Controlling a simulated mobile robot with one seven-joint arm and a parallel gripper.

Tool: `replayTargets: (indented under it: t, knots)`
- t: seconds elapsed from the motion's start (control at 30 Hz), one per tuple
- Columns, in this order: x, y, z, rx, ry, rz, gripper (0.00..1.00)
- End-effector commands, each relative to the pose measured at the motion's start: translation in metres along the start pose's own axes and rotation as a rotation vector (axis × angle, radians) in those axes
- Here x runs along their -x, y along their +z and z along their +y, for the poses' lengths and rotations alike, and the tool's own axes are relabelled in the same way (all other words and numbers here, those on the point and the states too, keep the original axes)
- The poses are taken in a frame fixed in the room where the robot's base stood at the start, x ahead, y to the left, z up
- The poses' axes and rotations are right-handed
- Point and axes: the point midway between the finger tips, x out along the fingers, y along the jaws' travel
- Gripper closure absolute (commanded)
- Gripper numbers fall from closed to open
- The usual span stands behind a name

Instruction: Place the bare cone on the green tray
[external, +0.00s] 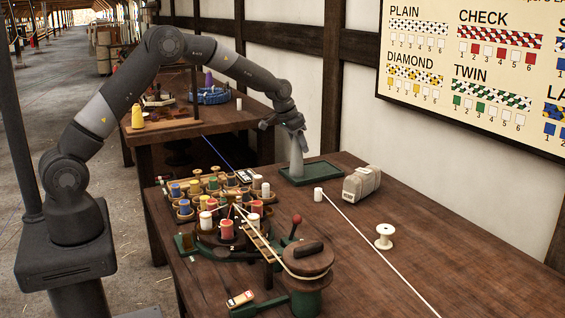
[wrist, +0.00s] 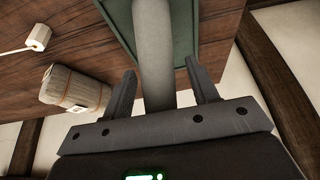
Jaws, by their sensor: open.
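The bare grey cone (external: 297,160) appears to stand upright on the green tray (external: 325,178) at the back of the near table. My gripper (external: 292,133) is at the cone's upper end, pointing down. In the wrist view, the cone (wrist: 152,40) runs up between the two spread fingers of my gripper (wrist: 159,70), with a visible gap at the right finger. The green tray (wrist: 185,25) lies beyond it. The cone's top is hidden by the gripper body, and its base is out of the wrist view.
A pale flanged spool (external: 384,236) stands farther forward. Coloured bobbins on a rack (external: 228,230) and a winding device (external: 306,260) fill the front left. The table's right side is mostly clear.

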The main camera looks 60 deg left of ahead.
Motion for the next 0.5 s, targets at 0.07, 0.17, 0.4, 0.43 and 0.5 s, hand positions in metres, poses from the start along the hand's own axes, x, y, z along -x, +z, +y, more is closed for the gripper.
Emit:
replayTargets:
  t: [0.07,0.17,0.4,0.43,0.5]
  knots:
    - [0.001,0.0,0.0,0.0,0.0,0.0,0.46]
    - [0.005,-0.002,0.0,0.0,0.0,0.001,0.46]
    - [0.046,-0.002,0.0,0.0,-0.001,0.004,0.46]
    - [0.053,-0.002,0.0,0.0,-0.001,0.004,0.46]
    - [0.069,-0.002,0.0,0.0,-0.001,0.004,0.46]
